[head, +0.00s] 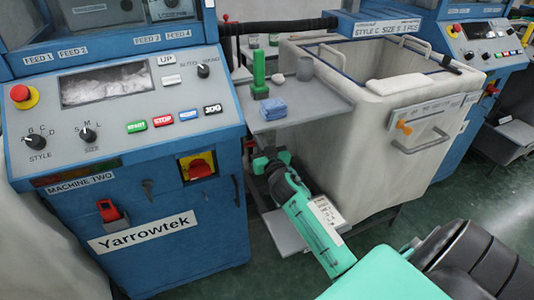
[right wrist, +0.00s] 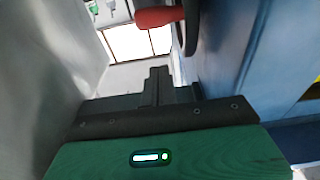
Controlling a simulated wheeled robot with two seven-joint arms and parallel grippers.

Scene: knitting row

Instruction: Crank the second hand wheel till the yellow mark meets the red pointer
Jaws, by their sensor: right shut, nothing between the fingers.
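The blue machine labelled MACHINE TWO (head: 180,260) stands at the left in the head view. My right gripper (head: 262,163) is low between its right side and the white bin; it is shut and empty. In the right wrist view the closed fingers (right wrist: 160,78) point along the blue side. A red grip (right wrist: 158,17) and a dark curved part (right wrist: 192,28), perhaps the hand wheel's handle and rim, show just beyond the fingertips, apart from them. In the head view the wheel cannot be made out. I see neither the yellow mark nor the red pointer. My left gripper is out of view.
The white fabric bin (head: 365,150) stands close on the right. The gap between machine and bin is narrow.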

